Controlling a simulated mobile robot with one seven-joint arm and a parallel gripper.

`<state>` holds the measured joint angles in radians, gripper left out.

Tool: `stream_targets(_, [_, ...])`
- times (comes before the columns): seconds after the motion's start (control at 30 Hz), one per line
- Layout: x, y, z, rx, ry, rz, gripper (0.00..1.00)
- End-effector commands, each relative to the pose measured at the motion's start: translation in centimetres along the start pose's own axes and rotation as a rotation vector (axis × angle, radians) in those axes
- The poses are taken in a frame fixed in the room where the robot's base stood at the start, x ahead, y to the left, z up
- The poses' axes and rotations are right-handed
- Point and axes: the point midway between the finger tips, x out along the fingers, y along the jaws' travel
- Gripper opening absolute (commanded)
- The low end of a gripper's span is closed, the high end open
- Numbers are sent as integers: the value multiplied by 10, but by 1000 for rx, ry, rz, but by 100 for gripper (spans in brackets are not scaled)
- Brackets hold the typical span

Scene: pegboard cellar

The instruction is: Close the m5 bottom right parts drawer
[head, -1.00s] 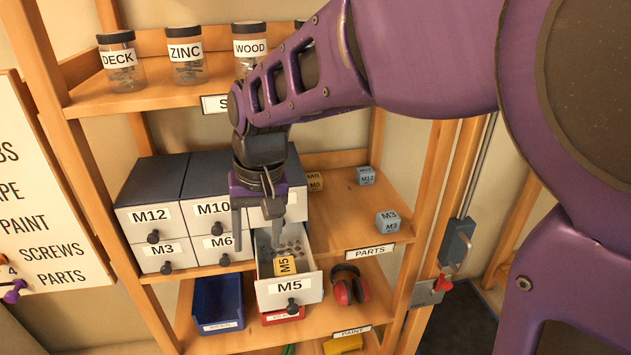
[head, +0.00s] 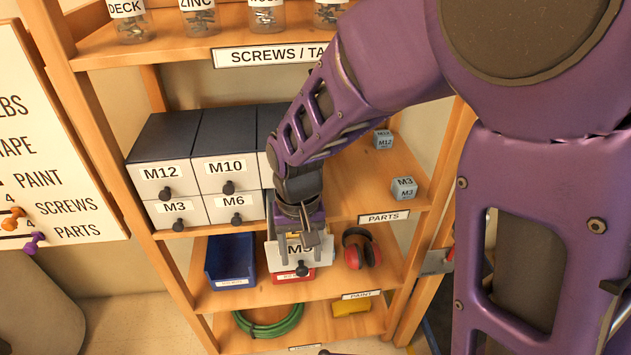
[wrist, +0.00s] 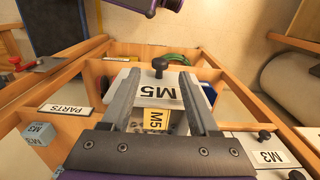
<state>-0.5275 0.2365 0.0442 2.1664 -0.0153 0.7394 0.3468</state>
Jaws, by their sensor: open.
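The M5 drawer (head: 285,264) is pulled out of the bottom right of the cabinet, with a white front and a dark knob (head: 302,269). The wrist view shows its front (wrist: 184,90), its knob (wrist: 160,65) and a yellow M5 block (wrist: 155,118) inside. My gripper (head: 298,244) is open and empty at the drawer, partly covering its front in the head view. In the wrist view its fingers (wrist: 159,76) reach over the drawer on either side of the label. I cannot tell whether they touch it. My arm hides much of the cabinet's right column.
A blue bin (head: 230,262), a red bin (head: 290,278) and red earmuffs (head: 361,248) are on the shelf below. Labelled blocks (head: 404,188) sit right of the cabinet.

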Motion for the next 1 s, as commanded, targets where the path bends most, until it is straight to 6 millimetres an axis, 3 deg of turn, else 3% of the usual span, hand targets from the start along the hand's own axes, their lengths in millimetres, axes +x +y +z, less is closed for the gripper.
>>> stream_targets(0.1, [21, 0, 1, 0, -3, 1, 61])
stream_targets(0.23, [35, 0, 0, -1, -1, 1, 61])
stream_targets(0.63, [41, 0, 0, -1, 0, 0, 61])
stream_targets(0.9, [41, 0, 0, -1, 0, 0, 12])
stream_targets(1.0, [41, 0, 0, -1, 1, 0, 0])
